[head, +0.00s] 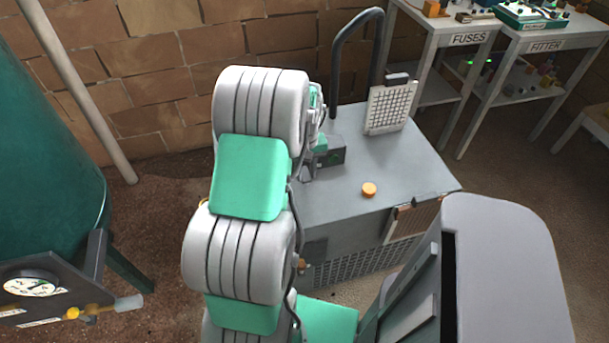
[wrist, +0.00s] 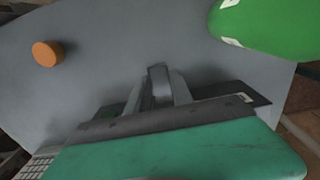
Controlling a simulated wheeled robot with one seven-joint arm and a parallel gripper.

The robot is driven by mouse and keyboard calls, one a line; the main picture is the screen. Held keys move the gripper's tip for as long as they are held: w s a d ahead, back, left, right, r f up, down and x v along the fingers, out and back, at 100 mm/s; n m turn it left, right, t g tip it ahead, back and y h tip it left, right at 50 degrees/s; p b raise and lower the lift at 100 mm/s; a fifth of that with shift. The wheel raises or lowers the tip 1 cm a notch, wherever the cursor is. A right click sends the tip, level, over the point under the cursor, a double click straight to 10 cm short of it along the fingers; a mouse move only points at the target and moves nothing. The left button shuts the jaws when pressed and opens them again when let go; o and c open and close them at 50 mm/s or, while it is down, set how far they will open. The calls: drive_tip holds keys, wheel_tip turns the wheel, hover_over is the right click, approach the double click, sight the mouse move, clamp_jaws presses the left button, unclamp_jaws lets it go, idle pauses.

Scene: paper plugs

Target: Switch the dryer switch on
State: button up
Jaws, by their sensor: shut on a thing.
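The dryer looks to be the grey cabinet (head: 405,165) with a flat top, right of my arm. My gripper (head: 312,165) is at the left part of its top, partly hidden by my arm in the head view. A small dark box (head: 335,157) with a green mark shows beside it. In the wrist view my gripper (wrist: 160,88) has its fingers close together on a small grey piece, most likely the switch lever. A dark flat plate (wrist: 245,92) lies behind the fingers. The fingers hide most of the lever, so its position cannot be told.
An orange knob (head: 369,189) stands on the cabinet top, right of my gripper. A gridded panel (head: 390,107) and a dark curved pipe (head: 340,70) rise at the back. Tables labelled FUSES (head: 468,38) and FITTER (head: 546,46) stand at upper right. A green tank (head: 45,150) is at left.

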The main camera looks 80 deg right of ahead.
drive_tip(key=shift+r+p, duration=0.4)
drive_tip(key=shift+r, duration=0.75)
drive_tip(key=shift+r+p, duration=0.35)
drive_tip(key=shift+p, duration=0.15)
drive_tip(key=o, duration=0.9)
drive_tip(key=shift+f, duration=0.1)
drive_tip(key=shift+r+p, duration=1.3)
drive_tip(key=shift+r, duration=0.7)
